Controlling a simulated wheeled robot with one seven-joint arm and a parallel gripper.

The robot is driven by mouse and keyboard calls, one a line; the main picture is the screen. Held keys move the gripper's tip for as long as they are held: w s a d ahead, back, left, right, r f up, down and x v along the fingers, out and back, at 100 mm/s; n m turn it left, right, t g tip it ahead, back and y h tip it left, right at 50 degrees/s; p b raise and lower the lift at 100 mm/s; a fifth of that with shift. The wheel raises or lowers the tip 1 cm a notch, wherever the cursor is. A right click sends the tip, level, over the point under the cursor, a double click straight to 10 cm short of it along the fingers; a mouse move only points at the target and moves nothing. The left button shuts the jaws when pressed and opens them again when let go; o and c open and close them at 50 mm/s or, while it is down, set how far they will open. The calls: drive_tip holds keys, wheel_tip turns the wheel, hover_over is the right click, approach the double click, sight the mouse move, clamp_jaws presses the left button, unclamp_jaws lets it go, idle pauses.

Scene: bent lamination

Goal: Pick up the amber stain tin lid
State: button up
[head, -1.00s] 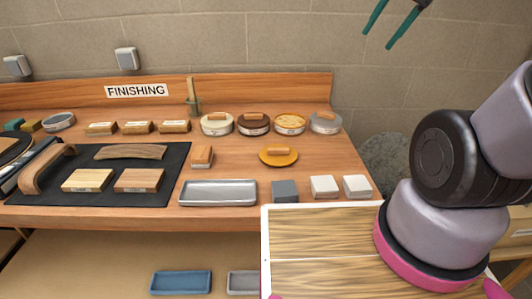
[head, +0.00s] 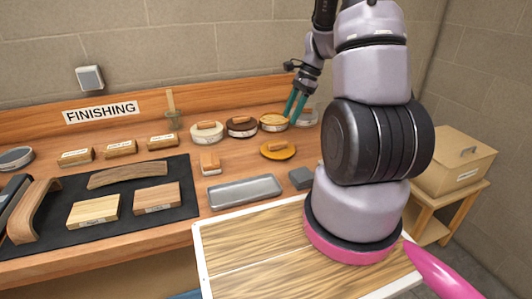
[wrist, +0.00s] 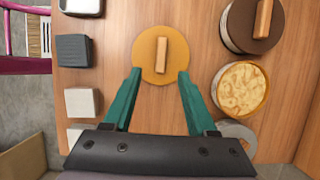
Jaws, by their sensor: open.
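The amber lid (head: 278,151) is a flat yellow-orange disc with a light wooden bar handle, lying on the wooden bench. In the wrist view the lid (wrist: 161,58) lies just beyond my fingertips, its handle upright in the picture between their lines. My gripper (wrist: 157,76) is open and empty, its two teal fingers spread on either side of the lid's near edge. In the head view my gripper (head: 294,107) hangs above the bench behind the lid, fingers pointing down.
A dark-lidded tin (head: 241,127), a cream-lidded tin (head: 206,132) and a grey-lidded tin (head: 308,117) stand along the back. A grey tray (head: 243,191) and a small brush-like block (head: 210,162) lie left of the lid. White blocks (wrist: 82,102) show in the wrist view.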

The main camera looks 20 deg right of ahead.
hover_over(279, 143)
drive_tip(key=d, duration=0.2)
drive_tip(key=f, duration=0.4)
drive_tip(key=shift+s+f, duration=0.25)
drive_tip(key=shift+f, duration=0.05)
drive_tip(key=x, duration=0.5)
drive_tip(key=shift+w+d+f, duration=0.1)
drive_tip(key=shift+w+f, duration=0.1)
drive_tip(key=shift+f, duration=0.25)
clamp_jaws()
